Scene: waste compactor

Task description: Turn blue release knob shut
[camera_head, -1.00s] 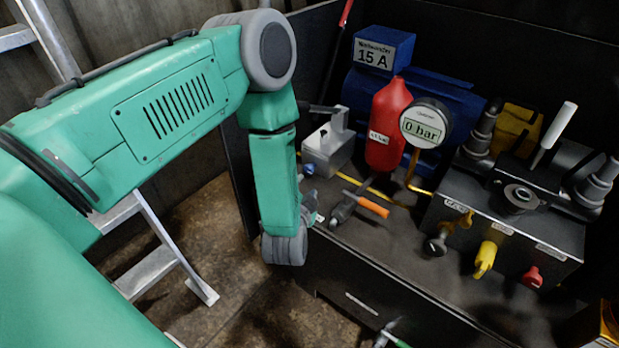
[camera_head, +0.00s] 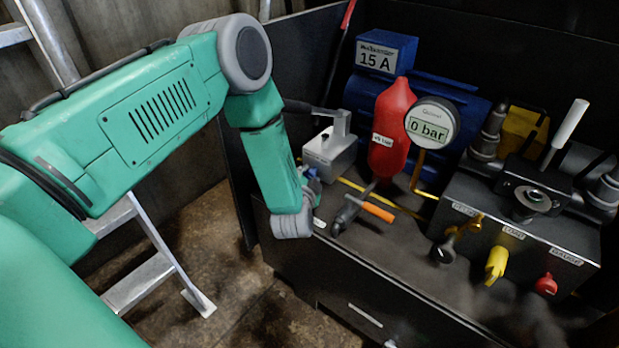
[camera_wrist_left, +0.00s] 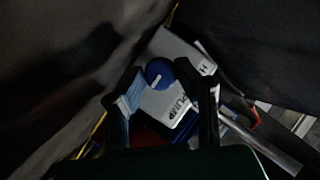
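The blue release knob (camera_wrist_left: 160,73) is round with a pale pointer mark. It sits on the grey pump box (camera_wrist_left: 176,104), which bears the label PUMP. In the left wrist view my left gripper (camera_wrist_left: 166,92) is open, one finger on each side of the knob; I cannot tell whether either touches it. In the head view my left gripper (camera_head: 313,187) is at the front left of the grey pump box (camera_head: 331,153), and the knob is hard to tell apart from the fingers. My right gripper is not clearly in view.
Behind stand a red cylinder (camera_head: 390,130), a gauge reading 0 bar (camera_head: 431,124) and a blue motor unit (camera_head: 459,108). A valve block (camera_head: 520,224) with yellow and red knobs is at right.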

